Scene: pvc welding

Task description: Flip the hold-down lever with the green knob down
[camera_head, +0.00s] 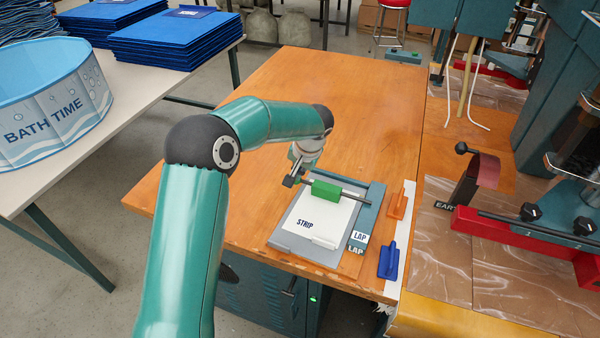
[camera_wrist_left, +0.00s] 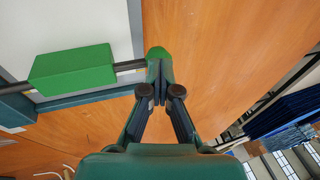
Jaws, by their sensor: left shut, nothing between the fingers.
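The hold-down lever is a dark bar (camera_head: 352,195) with a green block (camera_head: 326,194) on it. It lies across the white sheet marked STRIP (camera_head: 312,220). In the left wrist view the green block (camera_wrist_left: 72,70) sits on the bar at left, and the green knob (camera_wrist_left: 158,53) is at the bar's near end. My left gripper (camera_head: 292,181) is at that knob end, above the plate's left edge. Its fingers (camera_wrist_left: 160,82) are shut and empty, with their tips overlapping the knob in the picture; I cannot tell whether they touch. My right gripper is out of view.
A grey plate (camera_head: 283,240) with LAP labels lies on the wooden table (camera_head: 290,100). An orange tool (camera_head: 397,205) and a blue tool (camera_head: 388,261) lie right of it. A red-based fixture (camera_head: 500,232) stands farther right. The table behind the plate is clear.

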